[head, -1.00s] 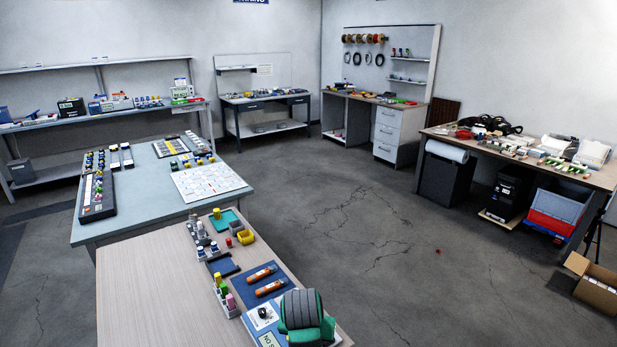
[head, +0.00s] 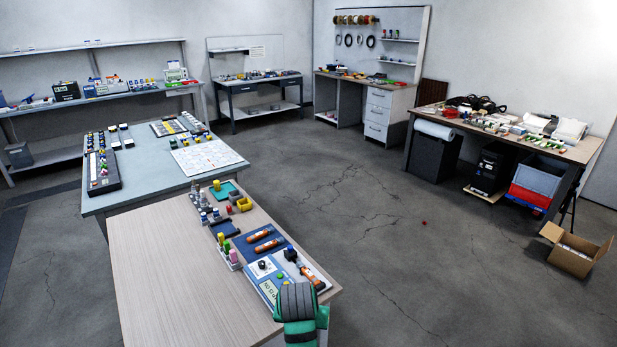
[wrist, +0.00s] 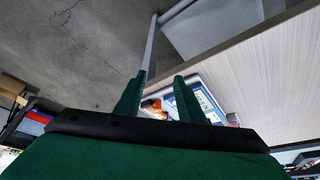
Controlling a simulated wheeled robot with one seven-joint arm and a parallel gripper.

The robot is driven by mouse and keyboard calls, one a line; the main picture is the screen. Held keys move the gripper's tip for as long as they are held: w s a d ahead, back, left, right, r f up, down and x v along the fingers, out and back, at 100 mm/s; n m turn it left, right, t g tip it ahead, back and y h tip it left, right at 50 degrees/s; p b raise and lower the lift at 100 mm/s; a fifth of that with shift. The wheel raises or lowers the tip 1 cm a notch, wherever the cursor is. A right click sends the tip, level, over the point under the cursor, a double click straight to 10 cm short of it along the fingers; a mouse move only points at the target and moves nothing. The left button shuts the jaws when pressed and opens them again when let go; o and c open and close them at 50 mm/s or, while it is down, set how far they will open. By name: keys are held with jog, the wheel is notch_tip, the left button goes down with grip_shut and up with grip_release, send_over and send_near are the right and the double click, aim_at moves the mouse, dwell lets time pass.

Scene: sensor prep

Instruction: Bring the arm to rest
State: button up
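My gripper (wrist: 160,76) shows in the wrist view as two green fingers standing apart, with nothing held between them. Behind them lie the near table's edge, a white-and-blue panel (wrist: 207,103) and something orange, partly hidden by the fingers. In the head view my green and grey arm (head: 298,303) is folded at the bottom edge, by the near table's front right corner. My fingertips cannot be made out there.
The near wooden table (head: 165,270) bears orange tools (head: 268,246) on a blue mat, a yellow bin (head: 244,204) and small bottles. A blue-topped table (head: 150,170) stands behind. An open cardboard box (head: 572,262) lies right.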

jog(key=s+a+f+t+y, duration=0.1)
jog(key=s+a+f+t, duration=0.1)
jog(key=s+f, duration=0.65)
jog(key=s+a+f+t, duration=0.2)
jog(key=s+f+t, duration=0.1)
jog(key=s+f, duration=0.5)
jog(key=s+d+r+t, duration=0.1)
jog(key=s+r+t, duration=0.1)
jog(key=s+r, duration=0.3)
jog(key=s+d+r+n+t, duration=0.1)
jog(key=s+r, duration=0.5)
jog(key=s, duration=0.7)
jog(key=s+d+r+t, duration=0.2)
jog(key=s+r, duration=0.4)
jog(key=s, duration=0.3)
jog(key=shift+d+n+t, duration=0.3)
jog(key=shift+d+n, duration=0.1)
jog(key=shift+d, duration=0.1)
